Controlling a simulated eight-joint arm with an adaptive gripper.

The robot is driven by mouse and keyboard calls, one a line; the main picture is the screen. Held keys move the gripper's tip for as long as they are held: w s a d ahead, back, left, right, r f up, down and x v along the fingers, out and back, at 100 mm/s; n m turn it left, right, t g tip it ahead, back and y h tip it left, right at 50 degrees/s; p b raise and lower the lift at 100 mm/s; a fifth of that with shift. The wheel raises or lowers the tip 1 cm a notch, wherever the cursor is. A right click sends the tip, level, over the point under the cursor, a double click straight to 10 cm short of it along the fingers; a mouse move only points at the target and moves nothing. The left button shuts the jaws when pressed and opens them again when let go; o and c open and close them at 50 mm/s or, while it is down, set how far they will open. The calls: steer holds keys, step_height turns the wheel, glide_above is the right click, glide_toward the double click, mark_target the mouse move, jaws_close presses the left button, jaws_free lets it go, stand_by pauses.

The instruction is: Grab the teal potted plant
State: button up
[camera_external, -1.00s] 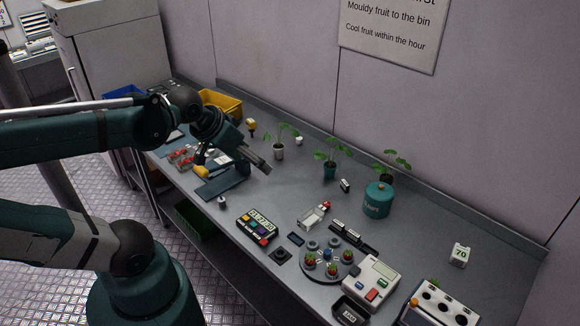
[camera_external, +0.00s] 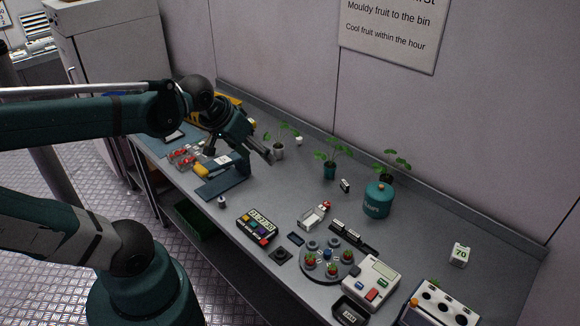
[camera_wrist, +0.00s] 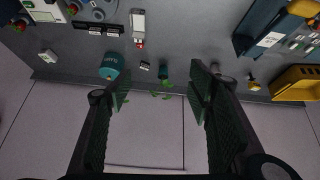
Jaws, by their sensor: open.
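The teal potted plant (camera_external: 330,171) stands upright on the bench toward the back wall, with green leaves spreading above its small pot. In the wrist view its teal pot (camera_wrist: 163,72) appears between my fingers, farther off, with leaves below it in the picture. My gripper (camera_external: 238,151) is open and empty, left of the plant and apart from it, near a plant in a pale pot (camera_external: 278,152). In the wrist view the two fingers of my gripper (camera_wrist: 157,84) are spread wide.
A teal canister (camera_external: 378,201) stands right of the plant, with another plant (camera_external: 387,178) behind it. A small dark-and-white block (camera_external: 345,185) lies close by. A blue stand (camera_external: 222,180) is below my gripper. The wall rises behind the bench.

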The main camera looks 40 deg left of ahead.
steer(key=w+r+n+g, duration=0.15)
steer(key=w+n, duration=0.35)
steer(key=w, duration=0.7)
steer(key=n+g, duration=0.5)
steer(key=n, duration=0.7)
glide_above(330, 164)
steer(key=f, duration=2.3)
steer(key=shift+s+d+f, duration=0.15)
steer(key=shift+s+f, duration=0.1)
steer(key=shift+s, duration=0.05)
steer(key=shift+w+f, duration=0.2)
steer(key=shift+f, duration=0.3)
steer(key=shift+f, duration=1.25)
